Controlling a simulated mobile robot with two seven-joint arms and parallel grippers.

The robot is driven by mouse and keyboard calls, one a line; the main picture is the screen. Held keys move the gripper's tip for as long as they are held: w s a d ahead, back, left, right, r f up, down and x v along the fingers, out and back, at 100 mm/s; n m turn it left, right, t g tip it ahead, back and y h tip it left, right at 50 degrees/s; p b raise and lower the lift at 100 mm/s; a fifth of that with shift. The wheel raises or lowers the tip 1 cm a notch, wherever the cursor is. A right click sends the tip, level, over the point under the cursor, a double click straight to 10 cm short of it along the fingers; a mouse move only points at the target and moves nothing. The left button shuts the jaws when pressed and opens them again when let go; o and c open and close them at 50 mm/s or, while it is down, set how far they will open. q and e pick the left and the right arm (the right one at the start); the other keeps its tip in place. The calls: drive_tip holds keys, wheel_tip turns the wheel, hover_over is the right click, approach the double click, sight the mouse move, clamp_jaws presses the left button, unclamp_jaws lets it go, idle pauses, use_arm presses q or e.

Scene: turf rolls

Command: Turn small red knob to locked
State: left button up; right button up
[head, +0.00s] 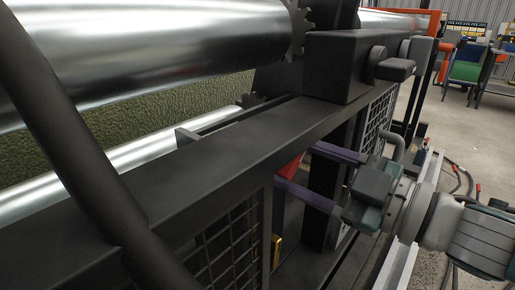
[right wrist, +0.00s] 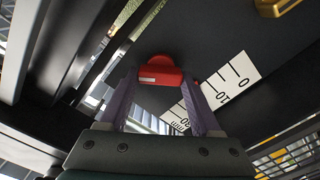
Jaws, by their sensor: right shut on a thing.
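The small red knob (right wrist: 160,72) shows near the middle of the right wrist view, on a dark panel. It has a round red part behind and a block-like grip with a pale mark in front. My right gripper (right wrist: 162,88) has its two purple fingers on either side of the grip and is shut on it. In the head view my right gripper (head: 298,165) reaches in from the right under the dark beam, and a bit of the red knob (head: 288,168) shows between the fingers. The rest of the knob is hidden there. My left gripper is not in view.
A white scale label (right wrist: 230,80) lies right of the knob, and a yellow-brass part (right wrist: 278,6) is at the top right. The dark beam (head: 190,180) runs above my right gripper. Mesh guards (head: 232,245) flank it. Steel rollers (head: 160,40) lie behind. Cables cross the floor at right.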

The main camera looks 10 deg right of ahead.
drive_tip(key=n+b, duration=0.1)
drive_tip(key=n, duration=0.4)
drive_tip(key=shift+f+n, duration=0.1)
drive_tip(key=shift+n, duration=0.3)
drive_tip(key=n+b, duration=0.1)
drive_tip(key=n, duration=0.3)
drive_tip(key=shift+a+n, duration=0.1)
drive_tip(key=shift+n, duration=0.2)
drive_tip(key=o, duration=1.4)
drive_tip(key=shift+s, duration=0.1)
drive_tip(key=v, duration=1)
